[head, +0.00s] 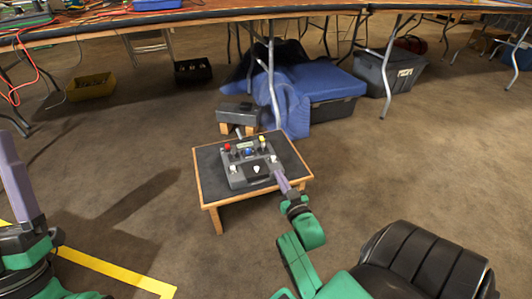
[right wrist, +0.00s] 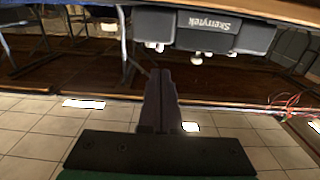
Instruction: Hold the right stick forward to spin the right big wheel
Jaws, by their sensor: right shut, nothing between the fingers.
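The dark grey control box (head: 248,162) sits on a low black-topped table with a wooden rim (head: 212,191). It carries red, yellow and blue knobs and several white-tipped sticks; the right stick (head: 273,158) is near its right side. In the right wrist view the box (right wrist: 205,30) appears upside down, marked Skerrytek. My right gripper (head: 283,180) is shut and empty, its fingertips (right wrist: 160,72) beside the box's right front edge, close to a white stick tip (right wrist: 155,46); contact is unclear. My left gripper (head: 15,180) is partly seen at the left edge. No big wheel is clearly identifiable.
A grey block on wooden supports (head: 239,112) stands behind the low table. Beyond are long tables, a blue cloth-covered bin (head: 325,85) and a grey tote (head: 390,75). A black ribbed form fills the bottom right; what it is is unclear.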

